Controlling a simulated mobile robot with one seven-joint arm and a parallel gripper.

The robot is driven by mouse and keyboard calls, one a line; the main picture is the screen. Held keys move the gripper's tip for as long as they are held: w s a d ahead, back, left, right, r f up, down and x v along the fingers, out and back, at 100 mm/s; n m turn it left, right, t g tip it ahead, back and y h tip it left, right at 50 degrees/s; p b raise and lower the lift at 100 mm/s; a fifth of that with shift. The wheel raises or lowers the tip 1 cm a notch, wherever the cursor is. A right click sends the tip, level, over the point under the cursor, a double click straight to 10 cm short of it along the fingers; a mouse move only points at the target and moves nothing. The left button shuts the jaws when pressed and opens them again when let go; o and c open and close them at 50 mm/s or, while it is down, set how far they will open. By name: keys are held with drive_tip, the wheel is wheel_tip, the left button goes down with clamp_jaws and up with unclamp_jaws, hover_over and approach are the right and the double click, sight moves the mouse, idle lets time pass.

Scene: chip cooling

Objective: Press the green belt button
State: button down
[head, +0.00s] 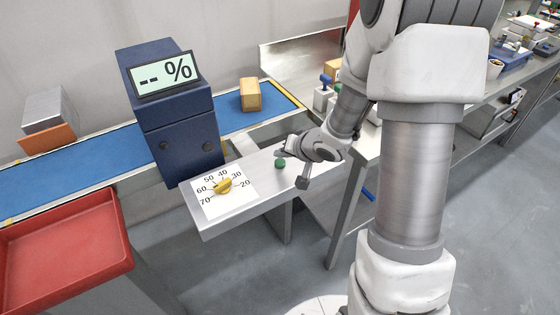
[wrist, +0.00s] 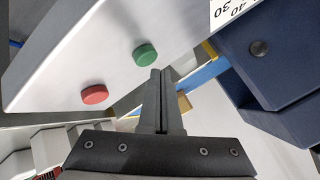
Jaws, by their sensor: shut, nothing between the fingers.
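The green belt button (head: 280,163) is a round green cap on the grey control shelf (head: 233,215), right of the yellow dial. It also shows in the wrist view (wrist: 145,55), just up and left of my fingertips. My gripper (head: 283,153) is over the shelf by the green button. In the wrist view my gripper (wrist: 160,73) has its two dark fingers together and empty. A small gap shows between the fingertips and the green button in the wrist view; whether they touch I cannot tell from the head view.
A red button (wrist: 95,94) sits beside the green one. A yellow dial (head: 223,185) stands on a numbered plate. A dark blue box (head: 185,135) with a "-- %" display stands over the blue belt (head: 75,165). A red tray (head: 65,245) is at left.

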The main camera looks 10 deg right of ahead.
drive_tip(key=shift+f, duration=0.1)
idle(0.7)
drive_tip(key=shift+f, duration=0.3)
